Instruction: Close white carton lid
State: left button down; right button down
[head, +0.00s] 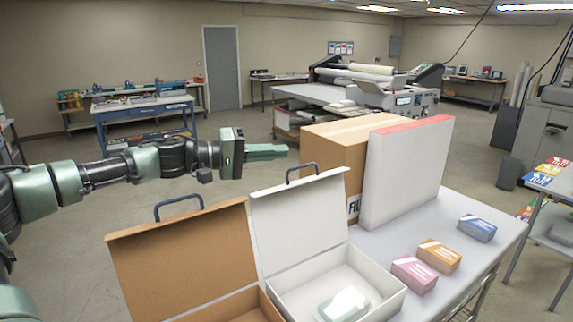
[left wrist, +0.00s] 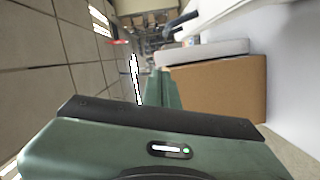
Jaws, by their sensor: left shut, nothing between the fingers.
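The white carton (head: 345,277) stands on the table with its lid (head: 300,222) raised upright at its back. A dark handle (head: 301,172) is on the lid's top edge. A pale packet (head: 344,304) lies inside the carton. My left gripper (head: 284,150) is shut and empty, above and behind the lid's top edge, apparently not touching it. The left wrist view is turned sideways; the gripper (left wrist: 162,88) points toward a brown box, with the lid (left wrist: 255,14) at the upper right. My right gripper is not in view.
A brown carton with raised lid (head: 188,262) stands left of the white one. A large brown box (head: 330,147) and a tall white box (head: 405,172) stand behind it. Pink (head: 414,272), orange (head: 439,255) and blue (head: 477,228) small boxes lie at right. The air left of the lids is free.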

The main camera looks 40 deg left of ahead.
pick_arm(q)
jog(key=d, duration=0.1)
jog(key=d+f+p, duration=0.1)
jog(key=s+d+p, duration=0.1)
jog(key=shift+d+f, duration=0.15)
jog(key=shift+d, duration=0.25)
